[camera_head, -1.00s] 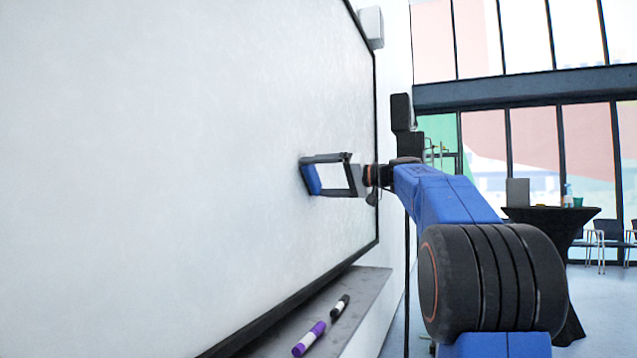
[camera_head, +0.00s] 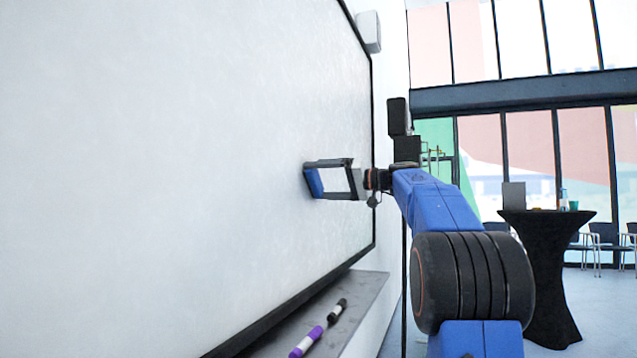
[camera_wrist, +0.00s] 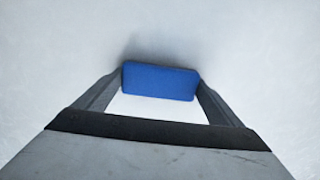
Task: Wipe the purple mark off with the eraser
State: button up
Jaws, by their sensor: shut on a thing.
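A blue eraser (camera_head: 315,183) is held between the fingers of my gripper (camera_head: 313,180), close to the whiteboard. In the wrist view my gripper (camera_wrist: 161,82) is shut on the blue eraser (camera_wrist: 160,81), with a finger at each end. The eraser's far side faces the white surface and a soft shadow lies around it; I cannot tell for sure if it touches. The whiteboard (camera_head: 170,150) fills the left of the head view and looks plain white. No purple mark shows on the visible board; the part behind the eraser is hidden.
A grey ledge (camera_head: 360,290) below the board holds a purple marker (camera_head: 306,342) and a black marker (camera_head: 337,310). A black-draped table (camera_head: 545,270) and chairs (camera_head: 605,240) stand at the right by the windows. The floor between is clear.

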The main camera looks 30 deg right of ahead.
jog(key=w+d, duration=0.6)
jog(key=d, duration=0.2)
dwell(1.1)
jog(key=shift+v, duration=2.95)
jog(key=shift+d, duration=0.1)
jog(key=shift+v, duration=1.45)
